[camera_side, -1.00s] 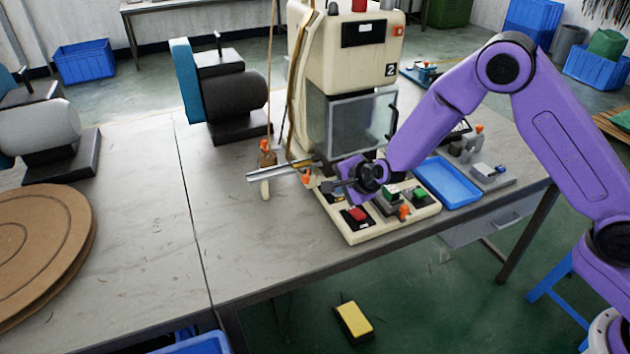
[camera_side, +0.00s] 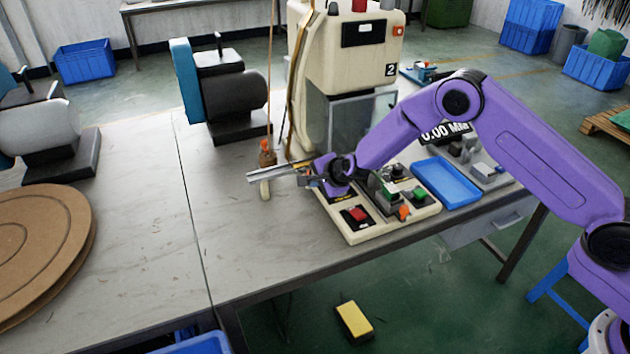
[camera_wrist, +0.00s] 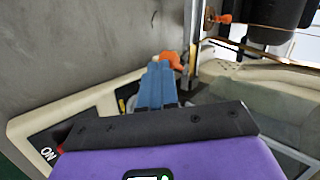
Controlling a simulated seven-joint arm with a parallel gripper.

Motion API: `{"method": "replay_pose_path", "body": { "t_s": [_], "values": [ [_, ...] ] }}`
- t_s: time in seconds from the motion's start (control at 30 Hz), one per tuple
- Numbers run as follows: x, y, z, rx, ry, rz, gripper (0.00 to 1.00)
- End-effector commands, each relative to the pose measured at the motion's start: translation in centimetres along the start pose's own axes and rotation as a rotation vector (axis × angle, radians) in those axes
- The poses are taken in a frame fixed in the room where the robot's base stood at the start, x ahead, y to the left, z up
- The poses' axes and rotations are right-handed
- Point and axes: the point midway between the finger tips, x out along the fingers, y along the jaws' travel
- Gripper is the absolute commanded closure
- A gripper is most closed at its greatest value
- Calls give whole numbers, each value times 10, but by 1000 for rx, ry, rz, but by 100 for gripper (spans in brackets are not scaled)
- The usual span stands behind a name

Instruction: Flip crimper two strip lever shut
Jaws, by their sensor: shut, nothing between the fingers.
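Crimper two (camera_side: 352,60) is the cream machine marked "2", standing on the table. My gripper (camera_side: 306,177) is low at its front left, beside the metal strip guide (camera_side: 268,174). In the wrist view my gripper's blue-grey fingers (camera_wrist: 158,68) are together and empty. An orange knob (camera_wrist: 171,60), seemingly the strip lever's end, shows right at the fingertips, partly hidden by them. Whether they touch I cannot tell. The lever's arm and its angle are mostly hidden. A second orange tip (camera_wrist: 222,18) shows farther off, by the strip.
The cream control base (camera_side: 372,232) with red and green buttons lies under my wrist. A blue tray (camera_side: 446,182) is to its right. A dark motor unit (camera_side: 232,105) stands at the back left. The table's left middle is clear.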

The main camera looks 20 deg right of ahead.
Motion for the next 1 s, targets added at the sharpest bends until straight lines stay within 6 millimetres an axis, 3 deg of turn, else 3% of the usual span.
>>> {"method": "replay_pose_path", "body": {
  "t_s": [0.73,1.0],
  "values": [
    [3,-2,8,1,0,1,100],
    [8,-6,19,0,-1,1,100]
  ]
}}
